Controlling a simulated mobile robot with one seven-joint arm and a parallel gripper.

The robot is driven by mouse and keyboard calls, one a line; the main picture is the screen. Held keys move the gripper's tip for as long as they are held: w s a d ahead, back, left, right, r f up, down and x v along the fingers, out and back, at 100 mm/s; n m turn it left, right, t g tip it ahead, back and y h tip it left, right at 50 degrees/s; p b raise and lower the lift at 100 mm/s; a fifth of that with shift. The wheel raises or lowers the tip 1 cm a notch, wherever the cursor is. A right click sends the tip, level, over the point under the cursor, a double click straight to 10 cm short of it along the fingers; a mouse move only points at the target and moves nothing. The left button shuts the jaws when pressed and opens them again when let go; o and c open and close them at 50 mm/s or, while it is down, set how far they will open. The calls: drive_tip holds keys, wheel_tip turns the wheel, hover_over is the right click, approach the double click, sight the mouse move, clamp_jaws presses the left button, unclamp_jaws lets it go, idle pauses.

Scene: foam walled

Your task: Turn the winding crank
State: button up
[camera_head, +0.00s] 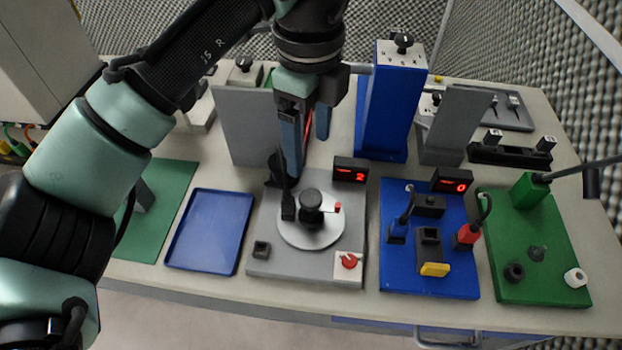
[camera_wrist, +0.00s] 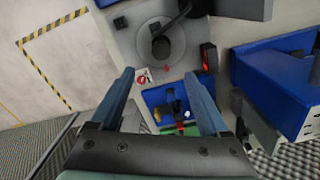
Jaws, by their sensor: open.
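A grey station (camera_head: 290,262) carries a pale round disc (camera_head: 322,232) with a black hub (camera_head: 312,208) and a small red peg near its rim. A dark upright part (camera_head: 288,205) stands at the disc's left; I cannot tell whether it is the crank handle. The disc (camera_wrist: 176,45) and hub (camera_wrist: 160,47) also show in the wrist view, beyond the fingertips. My gripper (camera_head: 307,157) is open and empty, above the back of the grey station. Its two blue fingers (camera_wrist: 160,76) are spread wide in the wrist view. The left finger partly hides the area behind the disc.
A display (camera_head: 350,170) reading 2 stands behind the disc, and a red knob (camera_head: 349,261) sits at the station's front right. A blue tray (camera_head: 208,232) lies left, a blue connector board (camera_head: 395,275) right. A tall blue block (camera_head: 385,110) and grey panels stand behind.

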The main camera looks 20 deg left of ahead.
sight(311, 197)
wheel_tip(311, 197, down, 12)
drive_tip(key=shift+w+b, duration=0.1)
drive_tip(key=shift+b, duration=0.45)
drive_tip(key=shift+d, duration=0.1)
clamp_jaws()
